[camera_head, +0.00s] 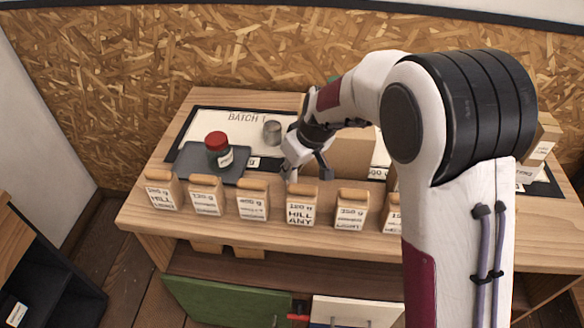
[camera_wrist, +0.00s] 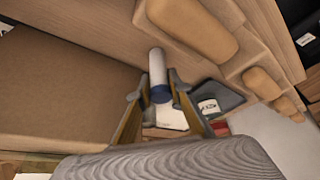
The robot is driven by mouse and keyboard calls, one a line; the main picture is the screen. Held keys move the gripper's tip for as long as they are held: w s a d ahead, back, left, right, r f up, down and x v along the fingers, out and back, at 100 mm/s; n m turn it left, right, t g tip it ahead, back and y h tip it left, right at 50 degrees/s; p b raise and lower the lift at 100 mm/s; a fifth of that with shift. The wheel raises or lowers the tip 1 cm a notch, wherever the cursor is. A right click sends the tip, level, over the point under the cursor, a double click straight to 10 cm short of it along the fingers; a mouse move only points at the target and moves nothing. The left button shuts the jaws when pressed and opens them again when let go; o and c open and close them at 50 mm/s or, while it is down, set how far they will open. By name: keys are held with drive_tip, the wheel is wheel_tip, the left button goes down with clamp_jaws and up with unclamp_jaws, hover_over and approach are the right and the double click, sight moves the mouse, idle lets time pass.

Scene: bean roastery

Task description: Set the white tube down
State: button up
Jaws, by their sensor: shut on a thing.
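The white tube (camera_wrist: 157,66) with a blue band is between my fingertips in the wrist view, its white end pointing away from the gripper. My gripper (camera_wrist: 158,93) is shut on it near the blue band. In the head view my gripper (camera_head: 306,173) is low over the worktable (camera_head: 150,208), just behind the row of labelled packs. There the tube is mostly hidden by the fingers. I cannot tell whether it touches the table.
Labelled packs with wooden tops (camera_head: 252,200) line the front edge. A red-capped jar (camera_head: 217,150) stands on a dark tray (camera_head: 184,160) at left, with a metal cup (camera_head: 272,131) behind. A brown box (camera_head: 350,158) is right beside the gripper.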

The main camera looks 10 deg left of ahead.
drive_tip(key=shift+f, duration=0.1)
drive_tip(key=o, duration=0.9)
drive_tip(key=v, duration=1.2)
idle(0.5)
